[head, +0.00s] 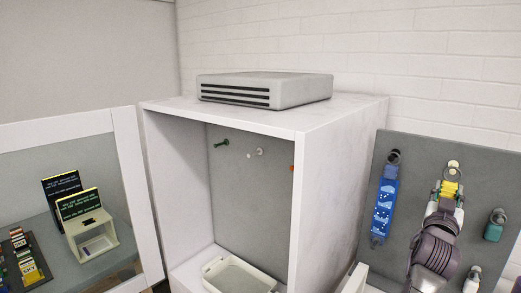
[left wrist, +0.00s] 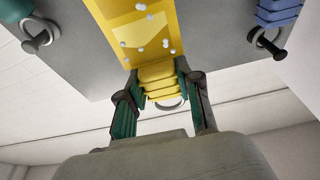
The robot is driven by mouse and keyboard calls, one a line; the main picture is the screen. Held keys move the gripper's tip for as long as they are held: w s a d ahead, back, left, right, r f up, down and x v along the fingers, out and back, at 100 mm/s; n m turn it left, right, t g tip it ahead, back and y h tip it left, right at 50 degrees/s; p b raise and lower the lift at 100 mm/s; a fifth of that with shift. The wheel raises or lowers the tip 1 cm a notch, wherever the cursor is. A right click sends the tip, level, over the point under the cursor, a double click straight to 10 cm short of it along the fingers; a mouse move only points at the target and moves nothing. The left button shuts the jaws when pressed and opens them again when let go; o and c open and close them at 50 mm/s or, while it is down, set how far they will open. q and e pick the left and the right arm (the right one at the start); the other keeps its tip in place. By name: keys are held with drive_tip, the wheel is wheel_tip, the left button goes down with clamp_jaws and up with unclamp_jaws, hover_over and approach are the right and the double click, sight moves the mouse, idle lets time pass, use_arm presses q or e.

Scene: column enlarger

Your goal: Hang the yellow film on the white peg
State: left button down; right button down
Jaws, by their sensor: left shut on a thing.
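The yellow film (head: 449,188) is at the grey board on the right, in front of the board. My left gripper (head: 446,200) is shut on it near its ring end; the left wrist view also shows the gripper (left wrist: 157,78) with its fingers on both sides of the yellow film (left wrist: 150,30). A ring shows just past the film's end there. Whether this ring is still around a peg of the board, I cannot tell. The white peg (head: 259,152) sticks out of the back wall inside the open cabinet, with nothing on it. My right gripper is not in view.
A green peg (head: 222,143) and an orange peg (head: 292,168) flank the white one. A white tray (head: 236,278) stands on the cabinet floor. A blue film (head: 384,205) and a teal item (head: 495,225) hang on the board. The cabinet's right side wall (head: 340,190) stands between board and pegs.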

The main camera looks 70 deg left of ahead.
use_arm(q)
drive_tip(key=shift+s+d+r+p, duration=0.1)
drive_tip(key=shift+s+d+p, duration=0.1)
drive_tip(key=shift+s+d, duration=0.35)
drive_tip(key=shift+s+d+r+p, duration=0.1)
drive_tip(key=shift+s+d+p, duration=0.15)
drive_tip(key=shift+s, duration=0.55)
drive_tip(key=shift+s+d+r+p, duration=0.15)
drive_tip(key=shift+s+d, duration=0.25)
drive_tip(key=shift+s, duration=0.3)
drive_tip(key=shift+f, duration=0.15)
